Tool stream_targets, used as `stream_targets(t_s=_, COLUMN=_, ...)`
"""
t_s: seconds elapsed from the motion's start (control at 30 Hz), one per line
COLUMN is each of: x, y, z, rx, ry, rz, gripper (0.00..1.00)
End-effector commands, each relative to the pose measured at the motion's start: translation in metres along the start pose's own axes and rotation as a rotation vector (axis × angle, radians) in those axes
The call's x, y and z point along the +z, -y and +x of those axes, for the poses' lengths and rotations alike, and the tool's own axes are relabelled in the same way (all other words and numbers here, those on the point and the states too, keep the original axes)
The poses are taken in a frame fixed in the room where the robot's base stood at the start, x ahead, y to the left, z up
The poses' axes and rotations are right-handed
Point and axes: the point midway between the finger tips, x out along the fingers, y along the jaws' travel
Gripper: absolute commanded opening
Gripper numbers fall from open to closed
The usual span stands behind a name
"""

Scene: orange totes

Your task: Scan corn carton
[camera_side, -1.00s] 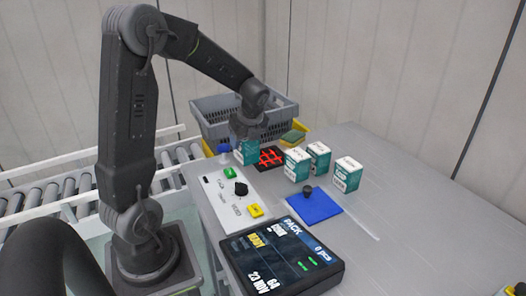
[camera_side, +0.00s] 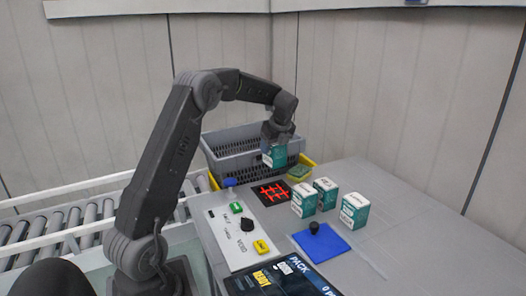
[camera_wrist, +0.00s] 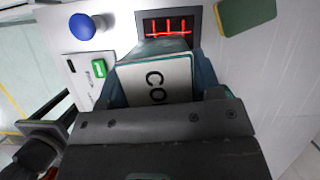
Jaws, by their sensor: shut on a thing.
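My gripper (camera_side: 277,139) is shut on a teal and white carton (camera_side: 274,156) and holds it up in the air, in front of the grey crate. In the wrist view the held carton (camera_wrist: 157,80) shows a white face with the letters "CO"; the rest of the word is hidden by my gripper (camera_wrist: 160,105). The black scanner plate with red glowing lines (camera_side: 272,193) lies on the table below the carton; it also shows in the wrist view (camera_wrist: 168,27), just beyond the carton. Three more teal and white cartons (camera_side: 326,194) stand on the table to the right.
A control panel (camera_side: 225,240), a blue pad (camera_side: 322,243) and a dark display (camera_side: 285,278) lie nearer. Rollers (camera_side: 90,222) run at left.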

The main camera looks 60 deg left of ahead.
Motion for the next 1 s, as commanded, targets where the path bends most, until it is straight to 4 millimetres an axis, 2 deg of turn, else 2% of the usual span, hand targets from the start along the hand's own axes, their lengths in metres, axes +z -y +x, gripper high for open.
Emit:
stream_targets(t_s=0.27, x=-0.004, y=0.006, z=0.013, rx=0.001, ry=-0.001, rz=0.001, gripper=0.26)
stream_targets(t_s=0.7, x=-0.025, y=0.005, z=0.064, rx=0.000, ry=-0.001, rz=0.002, gripper=0.26)
stream_targets(t_s=1.0, x=-0.031, y=0.005, z=0.078, rx=-0.002, ry=-0.001, rz=0.000, gripper=0.26)
